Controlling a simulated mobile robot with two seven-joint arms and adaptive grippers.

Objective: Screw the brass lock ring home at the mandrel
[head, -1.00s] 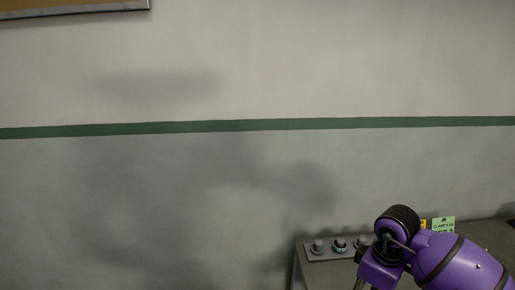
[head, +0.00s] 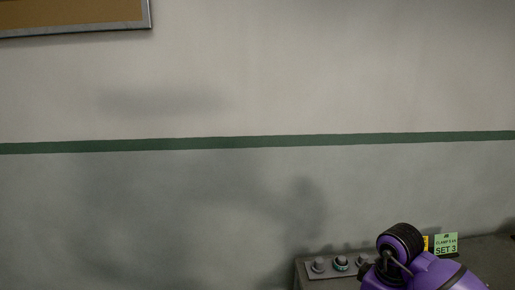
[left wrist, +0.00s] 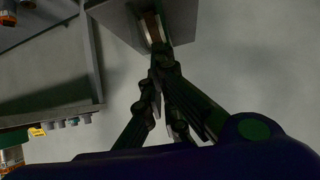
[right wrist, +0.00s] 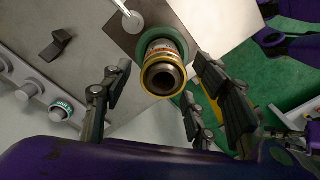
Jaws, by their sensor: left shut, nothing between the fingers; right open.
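In the right wrist view, a round fitting with brass-coloured rims (right wrist: 146,84), a red-and-silver band and a dark hollow end points toward the camera. I cannot tell which rim is the lock ring or how far it is seated on the mandrel. My right gripper (right wrist: 158,82) is open, with one finger on each side of the fitting and no visible contact. My left gripper (left wrist: 158,62) is shut and empty. Beyond its tips, the left wrist view shows an orange-brown part (left wrist: 153,27) by a dark plate. The head view shows neither gripper's fingers nor the fitting.
A strip of knobs (head: 341,265) lies on the bench at lower right in the head view, beside a green "SET 3" card (head: 446,244). The right wrist view shows a dark block (right wrist: 62,43) on the bench and a rod end (right wrist: 132,21) above the fitting.

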